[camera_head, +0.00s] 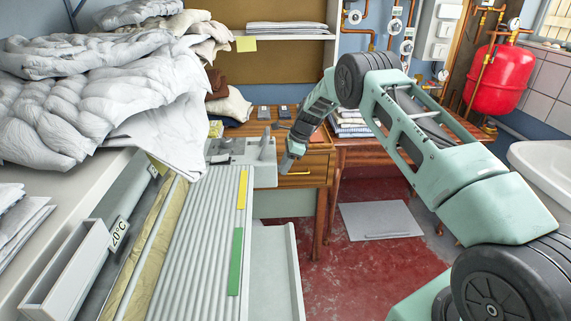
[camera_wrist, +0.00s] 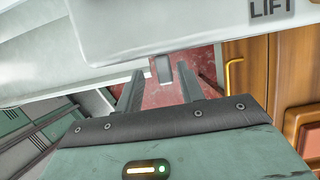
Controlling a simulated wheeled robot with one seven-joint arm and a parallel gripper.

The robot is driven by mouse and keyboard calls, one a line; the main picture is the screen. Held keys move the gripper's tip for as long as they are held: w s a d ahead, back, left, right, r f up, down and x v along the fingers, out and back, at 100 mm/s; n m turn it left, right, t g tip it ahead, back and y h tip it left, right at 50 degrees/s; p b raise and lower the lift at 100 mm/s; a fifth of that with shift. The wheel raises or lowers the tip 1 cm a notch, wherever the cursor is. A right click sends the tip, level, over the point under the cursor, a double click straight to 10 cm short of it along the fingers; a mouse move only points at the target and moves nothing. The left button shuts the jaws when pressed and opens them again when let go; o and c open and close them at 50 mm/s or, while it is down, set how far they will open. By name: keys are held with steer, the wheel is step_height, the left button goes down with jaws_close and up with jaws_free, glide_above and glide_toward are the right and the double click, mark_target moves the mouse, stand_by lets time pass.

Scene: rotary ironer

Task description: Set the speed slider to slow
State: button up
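The rotary ironer (camera_head: 195,245) stands at the left, with a pale grey control end (camera_head: 230,150) at its far end. My gripper (camera_head: 290,162) is just right of that end, pointing down. In the wrist view my gripper (camera_wrist: 160,76) is open, its two dark fingers apart. A small grey block (camera_wrist: 162,69) shows between the fingertips, with gaps at both sides. It sits at the edge of a white housing (camera_wrist: 180,30) marked LIFT. I cannot tell whether this block is the speed slider. No slow marking or slider position is readable.
A large heap of white laundry (camera_head: 95,95) lies left of the ironer. Wooden drawers (camera_head: 303,165) stand behind my gripper. A white tray (camera_head: 276,270) runs along the ironer's right side. Red floor (camera_head: 350,265) is open below my arm.

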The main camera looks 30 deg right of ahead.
steer(key=shift+r, duration=0.1)
steer(key=b+v, duration=0.2)
steer(key=v, duration=1.5)
steer(key=shift+d, duration=0.2)
steer(key=shift+s, duration=0.1)
steer(key=s+a+r+n+g, duration=0.1)
steer(key=s+a+r+n, duration=0.2)
steer(key=s+a+n, duration=0.75)
steer(key=s+a+r+n+g, duration=0.1)
steer(key=s+a+r+n, duration=0.15)
steer(key=s+a, duration=0.9)
steer(key=s+a+f+n+h, duration=0.1)
steer(key=s+a+n, duration=0.3)
steer(key=s+n, duration=0.4)
steer(key=s+a+f+n+h, duration=0.2)
steer(key=s+n, duration=0.7)
steer(key=s, duration=0.9)
steer(key=shift+a+f, duration=0.15)
steer(key=shift+a, duration=0.8)
